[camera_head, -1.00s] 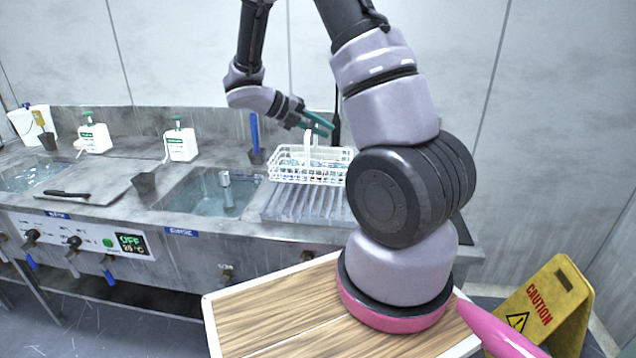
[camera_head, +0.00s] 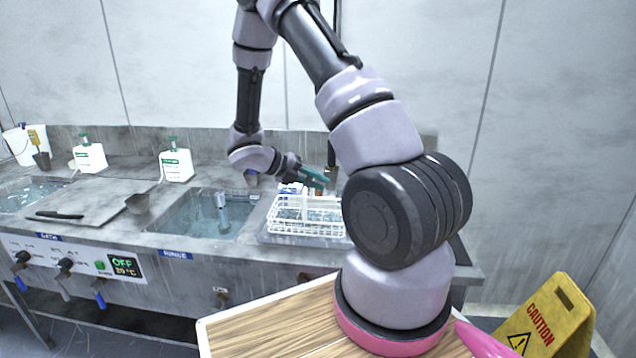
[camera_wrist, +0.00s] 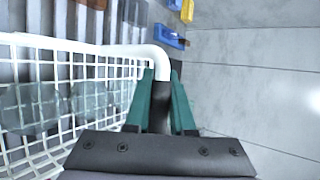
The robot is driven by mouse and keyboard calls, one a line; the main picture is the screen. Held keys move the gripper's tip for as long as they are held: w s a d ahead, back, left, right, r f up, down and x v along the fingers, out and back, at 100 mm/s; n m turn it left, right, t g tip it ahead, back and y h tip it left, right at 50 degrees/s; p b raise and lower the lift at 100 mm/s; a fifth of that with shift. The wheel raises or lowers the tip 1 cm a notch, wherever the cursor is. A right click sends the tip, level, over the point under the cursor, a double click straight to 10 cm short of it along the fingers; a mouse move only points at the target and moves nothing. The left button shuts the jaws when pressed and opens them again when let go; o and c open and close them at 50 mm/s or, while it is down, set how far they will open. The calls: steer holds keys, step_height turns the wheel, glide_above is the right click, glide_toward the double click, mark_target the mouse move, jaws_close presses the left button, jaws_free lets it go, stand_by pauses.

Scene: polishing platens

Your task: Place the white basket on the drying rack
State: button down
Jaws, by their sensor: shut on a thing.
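The white wire basket (camera_head: 290,226) is over the ribbed drying rack (camera_head: 262,234) to the right of the sink, with glassy pieces inside it. The rack is mostly hidden beneath it; I cannot tell whether the basket touches it. My gripper (camera_head: 318,180) is above the basket, shut on its upright white handle. In the wrist view the green fingers (camera_wrist: 160,98) close around the handle, and the basket's mesh (camera_wrist: 90,88) fills the left side with the rack's ribs (camera_wrist: 110,25) beyond.
The rinse sink (camera_head: 205,214) with water lies left of the rack. White bottles (camera_head: 177,165) stand along the back. A yellow caution sign (camera_head: 550,315) stands at the right. A wooden board (camera_head: 265,325) lies in front.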

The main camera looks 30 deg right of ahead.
steer(key=c, duration=0.8)
jaws_free()
steer(key=shift+o, duration=0.2)
steer(key=v, duration=1.1)
steer(key=s+a+r+m+t+y, duration=0.1)
steer(key=s+r+m+t+y, duration=0.2)
steer(key=m, duration=0.9)
steer(key=s+a+r+m+t+y, duration=0.1)
steer(key=s+r+m+t+y, duration=0.2)
steer(key=s+r+m+y, duration=0.3)
steer(key=s+a+r+m+t+y, duration=0.1)
steer(key=s+r+m+y, duration=0.3)
steer(key=s+r+m, duration=0.6)
steer(key=shift+s+r+m+t+y, duration=0.35)
steer(key=shift+r+m+t, duration=0.55)
steer(key=shift+r+m, duration=2.7)
